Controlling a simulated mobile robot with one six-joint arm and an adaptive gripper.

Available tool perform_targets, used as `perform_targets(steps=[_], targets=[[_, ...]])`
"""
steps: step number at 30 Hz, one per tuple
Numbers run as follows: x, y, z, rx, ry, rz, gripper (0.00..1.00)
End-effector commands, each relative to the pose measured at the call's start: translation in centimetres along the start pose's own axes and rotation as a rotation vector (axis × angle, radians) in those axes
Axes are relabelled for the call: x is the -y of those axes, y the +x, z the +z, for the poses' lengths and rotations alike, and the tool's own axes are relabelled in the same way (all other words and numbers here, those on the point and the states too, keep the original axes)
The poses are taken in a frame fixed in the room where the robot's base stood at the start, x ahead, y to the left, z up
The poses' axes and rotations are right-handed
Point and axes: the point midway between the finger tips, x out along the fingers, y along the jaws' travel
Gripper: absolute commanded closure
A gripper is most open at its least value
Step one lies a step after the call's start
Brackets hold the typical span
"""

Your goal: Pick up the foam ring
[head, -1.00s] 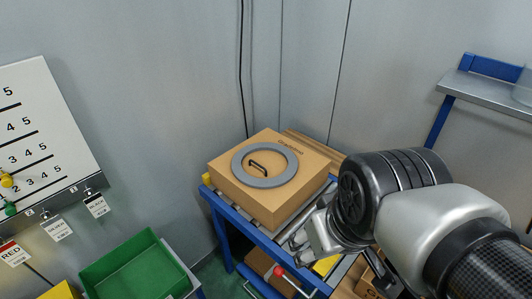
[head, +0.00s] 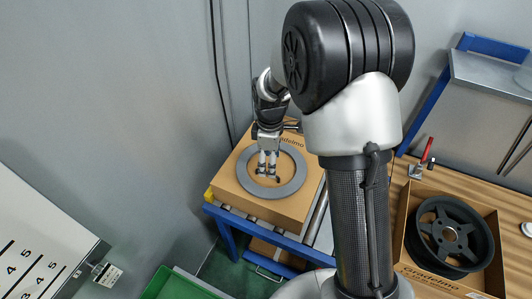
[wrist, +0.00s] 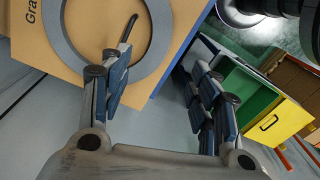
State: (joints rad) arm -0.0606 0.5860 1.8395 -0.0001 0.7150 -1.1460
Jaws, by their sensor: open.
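The foam ring (head: 287,189) is a flat grey ring lying on top of a closed cardboard box (head: 240,201). A dark handle shows inside its hole. My gripper (head: 267,170) is above the box, over the ring's opening in the head view, pointing down. In the wrist view the jaws (wrist: 164,92) are spread with nothing between them. One finger overlaps the near band of the ring (wrist: 157,45), and the other is past the box edge, over the floor side. I cannot tell the height of the fingertips above the ring. The gripper hides part of the handle.
The box stands on a blue-framed roller stand (head: 290,246) near the wall corner. At right a black wheel (head: 448,234) lies in an open box on a wooden bench, near a red-handled clamp (head: 426,152). A green bin (head: 172,286) is at lower left.

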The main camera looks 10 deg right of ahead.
Motion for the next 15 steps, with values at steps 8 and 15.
perform_targets(steps=[8, 15], targets=[[0.2, 5.8, 0.0, 0.003, 0.000, -0.006, 0.44], [0.2, 10.4, 0.0, 0.002, 0.001, -0.004, 0.44]])
